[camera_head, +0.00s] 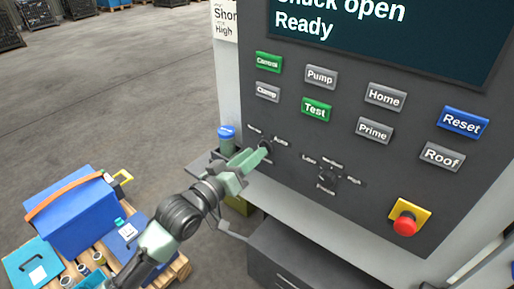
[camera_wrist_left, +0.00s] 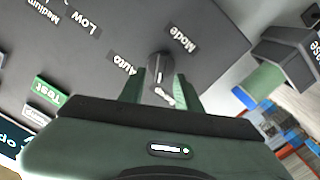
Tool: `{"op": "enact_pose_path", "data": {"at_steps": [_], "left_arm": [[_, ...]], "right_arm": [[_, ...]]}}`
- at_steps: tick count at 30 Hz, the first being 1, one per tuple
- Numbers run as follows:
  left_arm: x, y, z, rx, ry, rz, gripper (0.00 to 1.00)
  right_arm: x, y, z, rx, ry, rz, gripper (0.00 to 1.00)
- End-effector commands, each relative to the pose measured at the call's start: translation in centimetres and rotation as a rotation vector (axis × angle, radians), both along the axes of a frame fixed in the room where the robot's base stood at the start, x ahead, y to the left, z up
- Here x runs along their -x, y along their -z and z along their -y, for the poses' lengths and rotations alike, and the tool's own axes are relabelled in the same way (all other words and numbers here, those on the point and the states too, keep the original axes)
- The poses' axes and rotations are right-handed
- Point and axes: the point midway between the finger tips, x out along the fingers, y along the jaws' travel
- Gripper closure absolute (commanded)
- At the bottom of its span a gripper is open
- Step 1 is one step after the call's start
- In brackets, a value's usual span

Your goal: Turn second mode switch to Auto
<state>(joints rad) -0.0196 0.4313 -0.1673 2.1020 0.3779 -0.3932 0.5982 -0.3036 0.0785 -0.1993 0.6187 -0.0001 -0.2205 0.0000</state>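The mode switch is a dark round knob on the grey control panel (camera_head: 290,135), partly hidden in the head view by my left gripper (camera_head: 262,153). The knob's white mark faces down, towards a label partly hidden by the gripper. My right gripper is in neither view.
A second knob (camera_head: 327,177) labelled Low, Medium and High is to the right. Push buttons, such as the green Test button (camera_head: 316,109), are above. A red emergency stop (camera_head: 405,225) is at lower right. A blue box (camera_head: 75,215) stands on a pallet at left.

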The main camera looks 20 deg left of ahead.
Motion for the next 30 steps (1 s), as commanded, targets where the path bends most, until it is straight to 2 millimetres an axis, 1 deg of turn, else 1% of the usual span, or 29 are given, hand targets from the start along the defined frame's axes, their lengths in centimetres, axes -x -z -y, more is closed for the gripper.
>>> {"op": "enact_pose_path", "data": {"at_steps": [1,3,6,14,15,16,17,18,30], "left_arm": [[-0.7,-0.2,0.2,0.001,0.000,0.000,0.66],[-1.3,-0.1,0.5,0.000,0.000,0.000,0.66],[-1.8,0.0,0.7,0.000,0.001,-0.001,0.66],[-2.0,0.1,0.7,-0.001,0.000,-0.001,0.66],[-2.0,0.1,0.7,-0.001,0.000,-0.001,0.72],[-2.0,0.1,0.7,-0.001,0.000,-0.001,0.80],[-2.0,0.1,0.7,-0.001,0.000,-0.001,0.89],[-2.0,0.1,0.7,-0.001,0.000,-0.001,1.00],[-2.0,0.0,0.7,-0.032,0.000,0.009,1.00]], "right_arm": [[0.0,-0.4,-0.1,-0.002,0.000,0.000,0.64],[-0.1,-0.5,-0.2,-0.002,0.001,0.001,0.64],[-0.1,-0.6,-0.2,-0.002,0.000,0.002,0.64],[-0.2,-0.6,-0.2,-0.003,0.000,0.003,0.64],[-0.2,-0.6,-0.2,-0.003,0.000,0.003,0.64],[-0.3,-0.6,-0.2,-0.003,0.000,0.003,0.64],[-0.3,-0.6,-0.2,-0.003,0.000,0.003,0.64],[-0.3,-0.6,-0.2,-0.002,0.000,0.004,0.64],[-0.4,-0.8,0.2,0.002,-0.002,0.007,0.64]]}}
